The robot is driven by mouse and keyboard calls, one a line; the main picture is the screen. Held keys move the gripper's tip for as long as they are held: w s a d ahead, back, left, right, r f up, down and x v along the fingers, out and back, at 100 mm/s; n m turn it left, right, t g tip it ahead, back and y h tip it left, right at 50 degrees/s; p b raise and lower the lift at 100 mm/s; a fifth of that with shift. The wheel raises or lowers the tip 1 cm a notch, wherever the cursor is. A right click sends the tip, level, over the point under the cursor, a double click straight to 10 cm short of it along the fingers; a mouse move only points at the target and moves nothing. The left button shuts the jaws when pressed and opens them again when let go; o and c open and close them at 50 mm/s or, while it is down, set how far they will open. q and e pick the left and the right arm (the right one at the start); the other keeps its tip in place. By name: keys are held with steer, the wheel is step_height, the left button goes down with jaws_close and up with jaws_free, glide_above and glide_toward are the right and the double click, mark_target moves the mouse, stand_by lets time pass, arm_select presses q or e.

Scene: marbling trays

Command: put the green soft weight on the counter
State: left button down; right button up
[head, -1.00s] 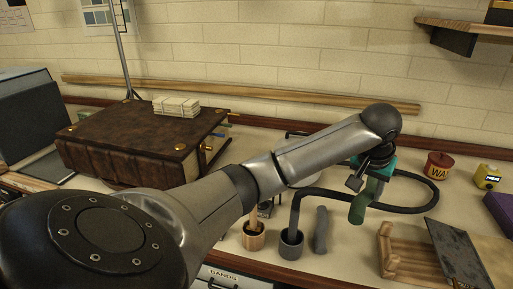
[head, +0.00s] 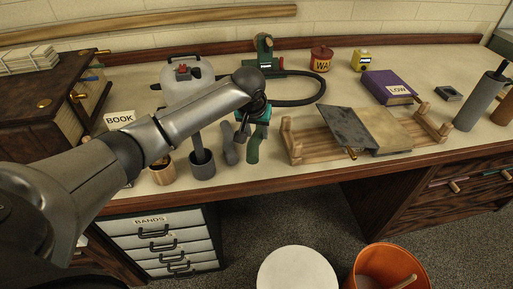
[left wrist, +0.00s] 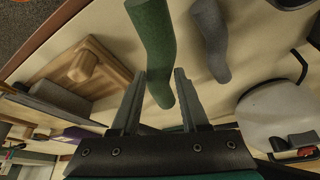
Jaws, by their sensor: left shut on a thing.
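The green soft weight (head: 254,149) hangs from my left gripper (head: 254,122) over the counter (head: 330,175) in the head view, just right of a grey soft weight (head: 230,148). In the left wrist view, the green weight (left wrist: 152,45) runs between the two fingers of the left gripper (left wrist: 160,78), which is shut on it. The grey weight (left wrist: 209,38) lies beside it there. I cannot tell whether the green weight's lower end touches the counter. My right gripper is not in view.
A grey cup (head: 202,165) and a wooden cup (head: 162,172) stand left of the grey weight. A wooden rack (head: 297,148) with panels is close on the right. A black hose (head: 318,97) curves behind. An orange bin (head: 388,270) stands on the floor.

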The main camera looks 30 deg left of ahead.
arm_select(q)
step_height(320, 180, down, 4)
steer(key=shift+f+b, duration=0.25)
steer(key=shift+b, duration=0.45)
steer(key=shift+f, duration=0.6)
steer(key=c, duration=0.8)
jaws_free()
steer(key=o, duration=0.4)
steer(key=shift+c, duration=0.2)
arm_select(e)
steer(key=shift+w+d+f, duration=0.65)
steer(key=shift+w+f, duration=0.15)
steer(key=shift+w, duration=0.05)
